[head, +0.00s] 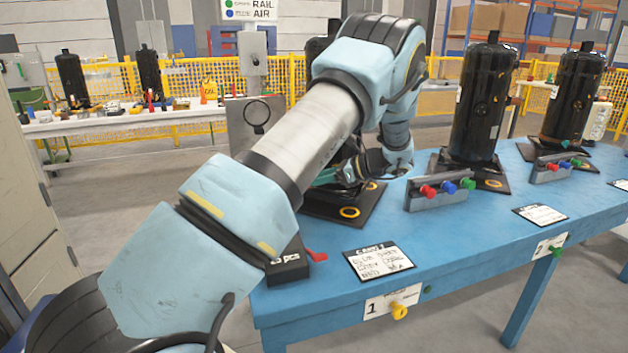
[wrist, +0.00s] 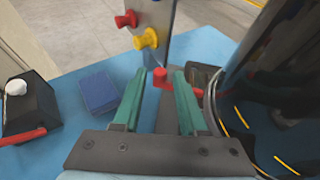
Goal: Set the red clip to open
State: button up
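A small red piece, which looks like the red clip (wrist: 160,77), shows in the wrist view just beyond my fingertips, between them in the picture. Its exact setting, open or closed, cannot be told. My gripper (wrist: 158,80) has two teal fingers standing apart, pointing at the red piece; I see no grip on it. In the head view my gripper (head: 332,178) is low over the far left part of the blue table, beside the first black compressor's base, mostly hidden by my arm. The red clip is hidden there.
A grey panel with a red knob (wrist: 125,19) and a yellow knob (wrist: 147,38) stands beyond the fingers. A black compressor (wrist: 275,85) is close on the right. A black box (wrist: 30,105) with a red lever (wrist: 22,137) and a blue block (wrist: 99,93) lie left.

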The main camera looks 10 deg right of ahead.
jog(key=shift+o, duration=0.6)
jog(key=v, duration=1)
jog(key=shift+s+d+r+b, duration=0.2)
jog(key=shift+d+b, duration=0.1)
jog(key=shift+b, duration=0.1)
jog(key=shift+f, duration=0.1)
jog(key=s+a+r+n+g+h+p, duration=0.1)
jog(key=s+a+n+g+h+p, duration=0.2)
jog(key=a, duration=0.6)
jog(key=s+a+r+n+g+h+p, duration=0.1)
jog(key=a+n+g+h+p, duration=0.3)
jog(key=a, duration=0.6)
jog(key=s+a+r+n+t+h+p, duration=0.2)
jog(key=s+a+r+n+h+p, duration=0.2)
jog(key=s+a+n, duration=0.7)
jog(key=s+r+n+h, duration=0.1)
jog(key=s+n, duration=0.3)
jog(key=shift+s+a+r+n, duration=0.15)
jog(key=shift+s+a+n, duration=0.1)
jog(key=shift+n, duration=0.15)
